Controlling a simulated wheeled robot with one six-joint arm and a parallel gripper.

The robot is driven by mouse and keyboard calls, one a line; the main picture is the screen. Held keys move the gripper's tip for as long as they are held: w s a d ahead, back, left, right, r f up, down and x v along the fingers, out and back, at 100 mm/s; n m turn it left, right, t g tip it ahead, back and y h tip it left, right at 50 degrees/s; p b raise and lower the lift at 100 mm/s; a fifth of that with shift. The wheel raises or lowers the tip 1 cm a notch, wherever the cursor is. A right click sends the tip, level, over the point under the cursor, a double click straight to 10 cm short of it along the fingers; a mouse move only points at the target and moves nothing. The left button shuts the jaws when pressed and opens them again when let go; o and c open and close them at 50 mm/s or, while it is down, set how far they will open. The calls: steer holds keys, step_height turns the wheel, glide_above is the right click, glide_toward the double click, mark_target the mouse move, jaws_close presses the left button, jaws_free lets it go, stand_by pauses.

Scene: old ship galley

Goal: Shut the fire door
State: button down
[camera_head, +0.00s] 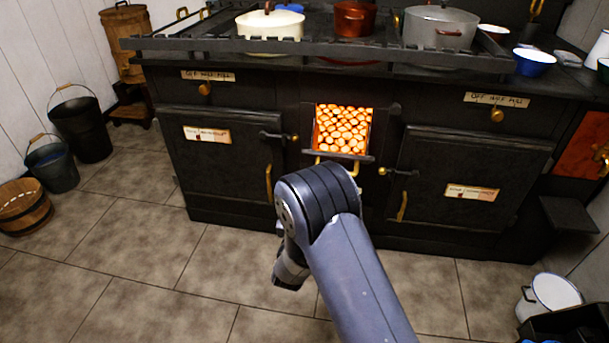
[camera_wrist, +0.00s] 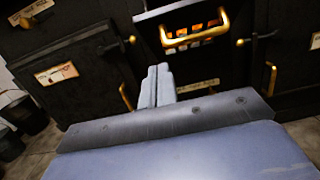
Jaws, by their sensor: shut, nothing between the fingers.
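The firebox opening (camera_head: 342,130) in the middle of the black range shows glowing coals, uncovered. A dark ledge, which looks like the top edge of the lowered fire door (camera_head: 345,157), juts out below it. A brass handle (camera_head: 355,168) shows just under this edge, and my arm hides most of what is below. In the wrist view the brass handle (camera_wrist: 196,42) stands out with orange glow behind it. My gripper (camera_wrist: 159,70) is shut and empty, below and left of the handle in that picture. I cannot tell its distance. In the head view my arm hides its fingertips.
Shut oven doors flank the firebox, left (camera_head: 225,150) and right (camera_head: 465,175), with protruding latches. Pots stand on the range top, including a cream pot (camera_head: 270,25). Buckets (camera_head: 82,128) stand at left, a white pot (camera_head: 550,295) at lower right. The tiled floor in front is clear.

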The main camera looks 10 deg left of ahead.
steer(key=w+r+b, duration=0.2)
steer(key=w+r, duration=0.2)
steer(key=w, duration=0.8)
steer(key=shift+w+d, duration=0.2)
steer(key=shift+r, duration=0.1)
